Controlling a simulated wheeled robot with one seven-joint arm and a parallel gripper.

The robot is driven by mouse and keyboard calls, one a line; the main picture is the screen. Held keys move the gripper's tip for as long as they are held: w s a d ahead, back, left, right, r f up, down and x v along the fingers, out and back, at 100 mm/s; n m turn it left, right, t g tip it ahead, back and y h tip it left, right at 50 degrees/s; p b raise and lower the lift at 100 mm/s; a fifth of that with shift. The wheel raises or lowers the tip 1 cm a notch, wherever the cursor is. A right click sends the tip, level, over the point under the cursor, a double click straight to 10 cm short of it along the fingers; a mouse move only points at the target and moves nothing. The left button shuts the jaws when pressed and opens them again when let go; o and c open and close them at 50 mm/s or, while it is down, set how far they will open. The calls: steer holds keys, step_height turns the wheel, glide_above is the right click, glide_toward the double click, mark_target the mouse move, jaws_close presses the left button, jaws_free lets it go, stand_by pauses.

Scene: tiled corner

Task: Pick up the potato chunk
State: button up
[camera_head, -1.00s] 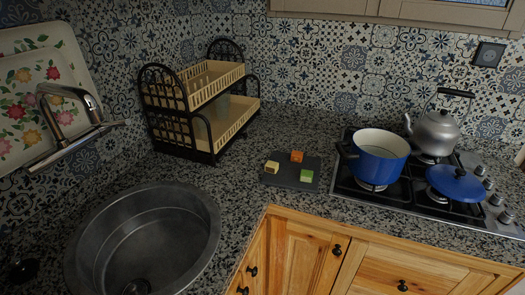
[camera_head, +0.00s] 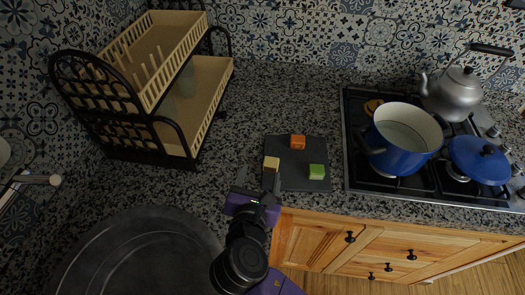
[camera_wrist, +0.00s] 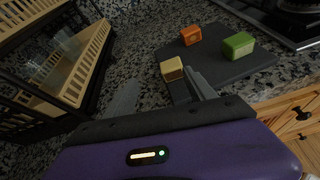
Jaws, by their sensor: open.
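The potato chunk looks to be the pale yellow block (camera_head: 271,163) at the left edge of a dark board (camera_head: 297,178) on the counter. In the wrist view the yellow block (camera_wrist: 172,69) is just ahead of my gripper, nearer the right finger. An orange block (camera_head: 297,142) and a green block (camera_head: 317,171) lie on the same board. My gripper (camera_head: 258,182) is open, with its fingers pointing towards the board, just in front of the yellow block. Whether a finger touches the block I cannot tell.
A dish rack (camera_head: 190,125) stands at the left, and the round sink (camera_head: 130,255) is front left. A gas hob with a blue pot (camera_head: 400,150), a blue lid (camera_head: 480,160) and a kettle (camera_head: 456,95) is at the right. The counter behind the board is clear.

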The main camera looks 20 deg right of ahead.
mark_target(271, 163)
steer(key=shift+s+d+f+n+g+h, duration=0.15)
steer(key=shift+s+d+n+g+h, duration=0.2)
steer(key=shift+s+d+n, duration=0.2)
steer(key=shift+w+f, duration=0.1)
steer(key=shift+p+x, duration=0.45)
steer(key=shift+x, duration=3.4)
steer(key=shift+d, duration=0.1)
jaws_close()
